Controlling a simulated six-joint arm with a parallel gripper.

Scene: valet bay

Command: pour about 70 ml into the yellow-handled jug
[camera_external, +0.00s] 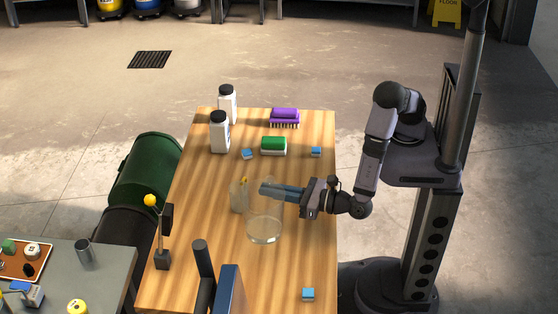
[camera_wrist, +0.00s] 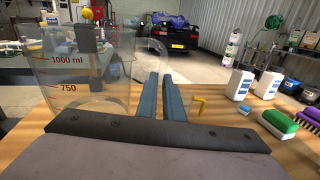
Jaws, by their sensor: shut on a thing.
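A large clear measuring jug (camera_external: 265,228) stands upright at the middle of the wooden table, with some pale liquid low in it. In the wrist view the measuring jug (camera_wrist: 85,75) fills the left side, with 1000 ml and 750 marks. My gripper (camera_external: 268,189) is shut on the measuring jug's handle; its fingers (camera_wrist: 166,85) show in the wrist view. I cannot tell whether the jug touches the table. The smaller yellow-handled jug (camera_external: 237,198) stands just left of it. In the wrist view its yellow handle (camera_wrist: 199,105) shows right of my fingers; its body is mostly hidden.
Two white bottles (camera_external: 220,134) (camera_external: 228,104), a green brush (camera_external: 273,145) and a purple brush (camera_external: 285,116) stand at the table's far end. Small blue blocks (camera_external: 308,294) lie about. A yellow-balled post (camera_external: 162,258) stands at the left edge. The right front is mostly clear.

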